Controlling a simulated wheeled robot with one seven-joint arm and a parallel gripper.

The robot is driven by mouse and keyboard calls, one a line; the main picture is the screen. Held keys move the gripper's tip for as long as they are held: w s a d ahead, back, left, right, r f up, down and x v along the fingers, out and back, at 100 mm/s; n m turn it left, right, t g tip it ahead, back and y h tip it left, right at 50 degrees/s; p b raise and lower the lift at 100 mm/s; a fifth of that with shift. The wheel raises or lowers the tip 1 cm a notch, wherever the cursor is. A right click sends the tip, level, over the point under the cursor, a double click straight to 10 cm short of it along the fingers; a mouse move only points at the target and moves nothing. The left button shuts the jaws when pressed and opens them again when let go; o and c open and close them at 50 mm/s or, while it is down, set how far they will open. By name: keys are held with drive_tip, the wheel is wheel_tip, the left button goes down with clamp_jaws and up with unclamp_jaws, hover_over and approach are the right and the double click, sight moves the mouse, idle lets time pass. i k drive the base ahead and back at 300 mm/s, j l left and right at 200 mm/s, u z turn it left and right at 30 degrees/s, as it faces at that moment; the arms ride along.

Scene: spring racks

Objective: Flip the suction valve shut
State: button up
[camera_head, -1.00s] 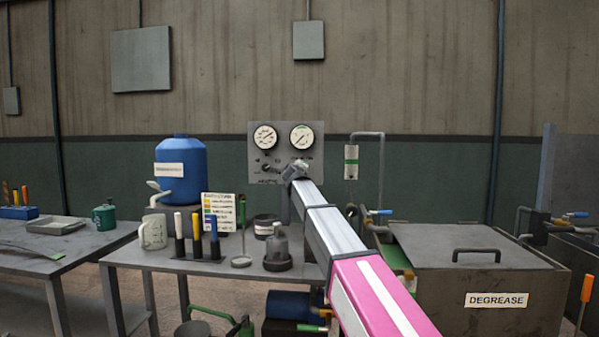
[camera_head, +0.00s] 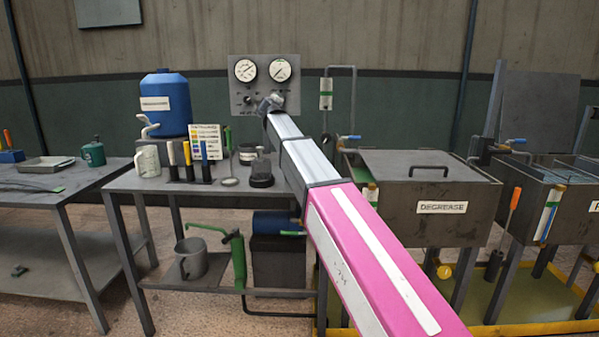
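No label that I can read says suction valve, so I cannot tell which valve it is. A grey panel (camera_head: 263,69) with two round gauges, small knobs and tiny lettering stands behind the workbench. A blue-handled valve (camera_head: 349,138) sits on pipework at the left of the degrease tank (camera_head: 402,208). Another blue-handled valve (camera_head: 514,141) is further right. My arm reaches forward from the lower right, and my gripper (camera_head: 269,104) is at its far end, in front of the panel's lower part. Its fingers are too small to make out, and it hides part of the panel.
The workbench (camera_head: 140,183) holds a blue drum (camera_head: 164,103), a pale mug (camera_head: 147,161), several coloured-handled tools and a dark pot (camera_head: 261,172). A green hand pump (camera_head: 237,258) and a grey jug (camera_head: 190,260) are below. A second bench (camera_head: 55,196) stands left. Floor shows between the benches.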

sight(287, 233)
drive_tip(key=k, duration=1.05)
